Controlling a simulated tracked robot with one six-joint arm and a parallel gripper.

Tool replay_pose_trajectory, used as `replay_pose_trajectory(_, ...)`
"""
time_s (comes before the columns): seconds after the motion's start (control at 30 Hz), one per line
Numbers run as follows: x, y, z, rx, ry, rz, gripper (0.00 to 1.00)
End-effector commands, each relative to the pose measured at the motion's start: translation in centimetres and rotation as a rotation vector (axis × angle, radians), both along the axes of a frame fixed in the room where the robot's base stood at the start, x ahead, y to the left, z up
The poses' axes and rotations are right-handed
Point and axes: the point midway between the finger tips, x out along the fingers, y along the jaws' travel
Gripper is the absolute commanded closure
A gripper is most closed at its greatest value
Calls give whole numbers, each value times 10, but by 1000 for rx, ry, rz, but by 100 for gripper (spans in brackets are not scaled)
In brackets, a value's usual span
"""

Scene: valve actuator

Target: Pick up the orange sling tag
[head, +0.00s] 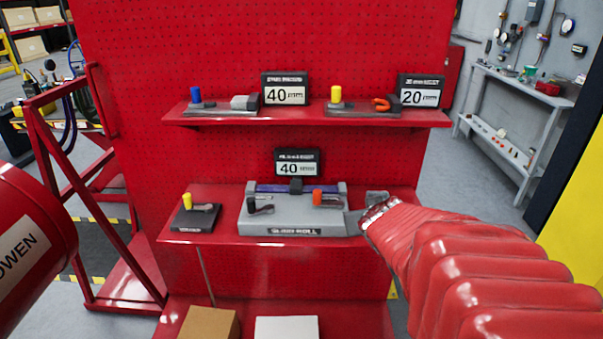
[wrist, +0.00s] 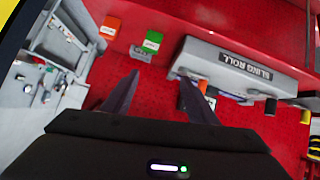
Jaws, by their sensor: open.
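A small orange piece (head: 317,197), which looks like the orange sling tag, stands on the right half of the grey block marked SLING ROLL (head: 290,228), on the middle shelf. Its shape is too small to read. In the wrist view an orange patch (wrist: 204,87) shows beside the right finger, partly hidden by it. My gripper (wrist: 160,77) is open, with nothing between its fingers. In the head view my gripper end (head: 374,202) is just right of the block, partly hidden by my red-sleeved arm. Whether a finger touches the block cannot be told.
A dark piece (head: 260,204) stands left on the block, and a yellow-topped piece (head: 187,200) further left. The upper shelf (head: 300,120) holds more pieces and signs. A green box (wrist: 152,42) and an orange-red box (wrist: 110,27) show in the wrist view. A red pegboard (head: 240,60) stands behind.

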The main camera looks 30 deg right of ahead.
Motion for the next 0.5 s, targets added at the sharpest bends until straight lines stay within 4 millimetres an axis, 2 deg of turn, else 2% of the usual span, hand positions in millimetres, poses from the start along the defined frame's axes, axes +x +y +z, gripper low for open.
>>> replay_pose_trajectory(0.03, -3, -19, -6, -10, -10, -15, 47)
replay_pose_trajectory(0.2, -11, -66, -20, -28, -75, -30, 47)
replay_pose_trajectory(0.5, -41, -128, -52, 3, -202, -22, 47)
